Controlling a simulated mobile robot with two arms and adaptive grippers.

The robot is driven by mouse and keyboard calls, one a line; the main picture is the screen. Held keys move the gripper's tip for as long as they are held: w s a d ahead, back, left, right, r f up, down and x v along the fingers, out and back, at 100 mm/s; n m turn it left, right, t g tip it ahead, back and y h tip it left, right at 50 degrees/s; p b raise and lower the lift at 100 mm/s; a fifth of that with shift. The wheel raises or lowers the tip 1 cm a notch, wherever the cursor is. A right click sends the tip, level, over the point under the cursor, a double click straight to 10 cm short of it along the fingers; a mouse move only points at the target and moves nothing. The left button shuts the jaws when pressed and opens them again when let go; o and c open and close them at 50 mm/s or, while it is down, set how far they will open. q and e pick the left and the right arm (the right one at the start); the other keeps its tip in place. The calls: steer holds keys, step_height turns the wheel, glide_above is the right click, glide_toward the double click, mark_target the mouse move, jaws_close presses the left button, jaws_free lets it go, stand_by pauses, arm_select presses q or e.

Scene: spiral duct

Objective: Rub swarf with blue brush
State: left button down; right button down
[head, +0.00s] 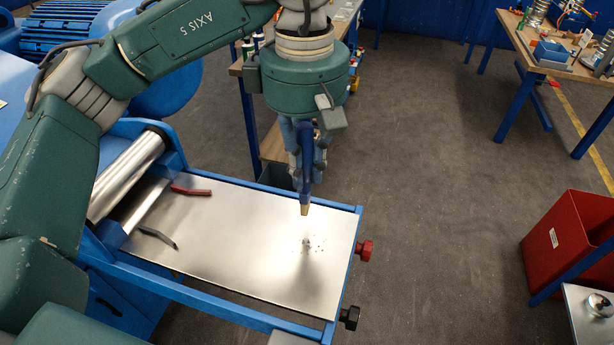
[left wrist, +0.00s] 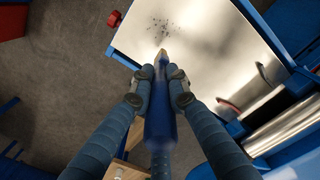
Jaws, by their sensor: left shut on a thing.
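The blue brush (head: 305,172) is held in my left gripper (head: 306,152), handle up and tan tip pointing down over the metal sheet. In the left wrist view my left gripper (left wrist: 160,92) is shut around the blue handle of the brush (left wrist: 160,118). The swarf (head: 311,246) is a small scatter of dark bits on the bare sheet near its right end. It also shows in the left wrist view (left wrist: 167,30), just beyond the brush tip. The tip looks a little apart from the swarf; its height above the sheet is hard to tell. My right gripper is not in view.
The metal sheet (head: 235,235) lies in a blue-framed roller machine. A red-handled tool (head: 191,191) and a grey-handled one (head: 158,236) lie at its left. Red (head: 365,250) and black (head: 349,317) knobs stick out at the right edge. A red bin (head: 565,240) stands right.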

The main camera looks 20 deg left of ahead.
arm_select(q)
steer(key=shift+w+r+p, duration=0.2)
steer(key=shift+r+p, duration=0.2)
steer(key=shift+r, duration=1)
steer(key=shift+s, duration=0.1)
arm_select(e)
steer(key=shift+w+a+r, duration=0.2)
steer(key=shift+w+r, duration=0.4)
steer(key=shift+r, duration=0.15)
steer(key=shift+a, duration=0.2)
